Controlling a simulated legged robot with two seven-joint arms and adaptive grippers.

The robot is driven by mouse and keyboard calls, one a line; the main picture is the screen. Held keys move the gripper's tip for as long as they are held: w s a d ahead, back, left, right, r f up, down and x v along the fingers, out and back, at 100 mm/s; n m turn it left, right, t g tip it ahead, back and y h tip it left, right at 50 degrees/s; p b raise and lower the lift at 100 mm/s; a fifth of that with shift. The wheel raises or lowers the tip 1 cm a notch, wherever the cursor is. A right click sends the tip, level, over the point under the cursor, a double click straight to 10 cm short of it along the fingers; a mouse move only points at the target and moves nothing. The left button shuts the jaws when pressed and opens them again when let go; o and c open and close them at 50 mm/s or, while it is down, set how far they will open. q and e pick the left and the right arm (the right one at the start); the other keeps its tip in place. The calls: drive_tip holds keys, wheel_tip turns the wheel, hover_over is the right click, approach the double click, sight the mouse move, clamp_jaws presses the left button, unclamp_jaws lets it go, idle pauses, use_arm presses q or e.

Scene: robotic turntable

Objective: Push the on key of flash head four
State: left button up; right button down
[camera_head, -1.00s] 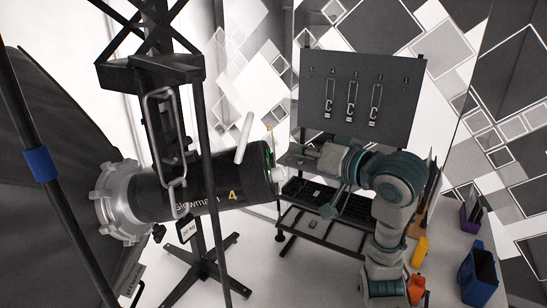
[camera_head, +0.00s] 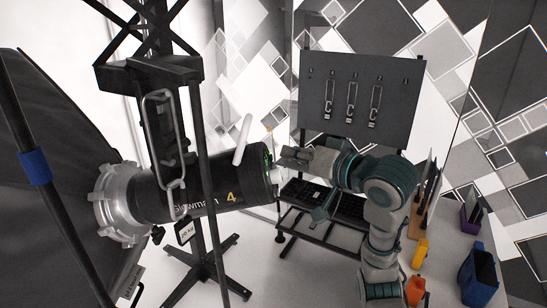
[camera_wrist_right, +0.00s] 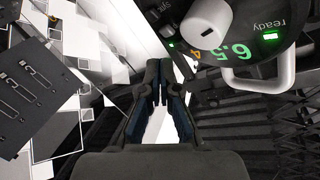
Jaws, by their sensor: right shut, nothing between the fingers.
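Flash head four (camera_head: 205,190) is a black cylinder marked with a yellow 4, with a silver ring at its left end. Its control face is at the right end, edged in green light. In the right wrist view the control panel (camera_wrist_right: 242,70) shows a white knob (camera_wrist_right: 206,24), green digits and a lit green key by the word "ready" (camera_wrist_right: 271,36). An "on" label is not readable there. My right gripper (camera_head: 284,158) is shut and empty, close to the right end of the head; its fingers (camera_wrist_right: 162,92) are below and left of the panel. Contact cannot be told. My left gripper is out of view.
A black stand column (camera_head: 205,150) stands in front of the head. Blue (camera_head: 479,275) and purple bins are at right.

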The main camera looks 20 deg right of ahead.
drive_tip(key=shift+a, duration=0.1)
idle(0.6)
drive_tip(key=shift+a, duration=0.35)
drive_tip(key=shift+w+a+f, duration=0.15)
drive_tip(key=shift+w+a, duration=0.05)
drive_tip(key=shift+a, duration=0.2)
idle(0.6)
drive_tip(key=shift+d, duration=0.1)
drive_tip(key=shift+s+d+r+p, duration=0.2)
drive_tip(key=shift+s+d+p, duration=0.1)
drive_tip(key=shift+d, duration=0.4)
drive_tip(key=s+d+r, duration=0.1)
drive_tip(key=d, duration=0.4)
drive_tip(key=shift+s+d+r+p, duration=0.25)
drive_tip(key=shift+s+d+p, duration=0.1)
drive_tip(key=shift+s+p, duration=0.1)
drive_tip(key=shift+a, duration=0.1)
